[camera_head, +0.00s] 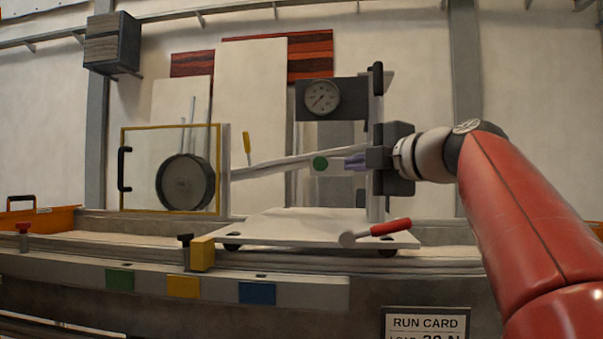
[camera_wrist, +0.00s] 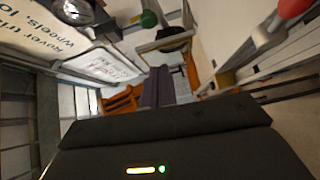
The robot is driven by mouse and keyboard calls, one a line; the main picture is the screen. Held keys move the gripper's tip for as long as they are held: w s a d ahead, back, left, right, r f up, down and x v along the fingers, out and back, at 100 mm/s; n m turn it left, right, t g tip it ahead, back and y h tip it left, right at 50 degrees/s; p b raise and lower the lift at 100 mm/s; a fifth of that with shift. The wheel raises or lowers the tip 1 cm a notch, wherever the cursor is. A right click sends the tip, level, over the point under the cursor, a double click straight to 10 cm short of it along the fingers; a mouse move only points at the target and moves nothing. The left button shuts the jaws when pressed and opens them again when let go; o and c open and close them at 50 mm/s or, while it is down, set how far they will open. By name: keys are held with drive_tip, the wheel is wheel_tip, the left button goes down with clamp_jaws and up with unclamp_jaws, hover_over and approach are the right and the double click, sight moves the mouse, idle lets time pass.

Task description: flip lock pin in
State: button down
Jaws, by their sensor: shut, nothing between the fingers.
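My gripper (camera_head: 346,163) reaches in from the right, its purple-grey fingers pointing left in front of the carriage's upright post. In the wrist view my gripper (camera_wrist: 160,85) shows its two fingers together with nothing between them. A round green knob (camera_head: 320,163) is just left of the fingertips in the head view; whether they touch is unclear. The green knob also shows in the wrist view (camera_wrist: 149,19), beyond the fingers. A red-handled lever (camera_head: 390,227) lies across the carriage plate (camera_head: 310,228). I cannot tell which part is the lock pin.
A dial gauge (camera_head: 321,98) sits on the carriage's upright. A sloping pale bar (camera_head: 275,165) runs left to a yellow-framed panel with a dark wheel (camera_head: 185,182). A yellow handle (camera_head: 247,148) stands above the bar. Yellow stop block (camera_head: 202,254) is on the rail.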

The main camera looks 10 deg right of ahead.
sight(323, 165)
drive_tip(key=shift+r+n, duration=0.3)
drive_tip(key=shift+r, duration=0.1)
drive_tip(key=w+d+p+x, duration=0.1)
drive_tip(key=p+x, duration=0.5)
drive_tip(key=x, duration=0.6)
drive_tip(key=shift+w+d, duration=0.4)
drive_tip(key=shift+d, duration=0.1)
drive_tip(key=shift+r, duration=0.15)
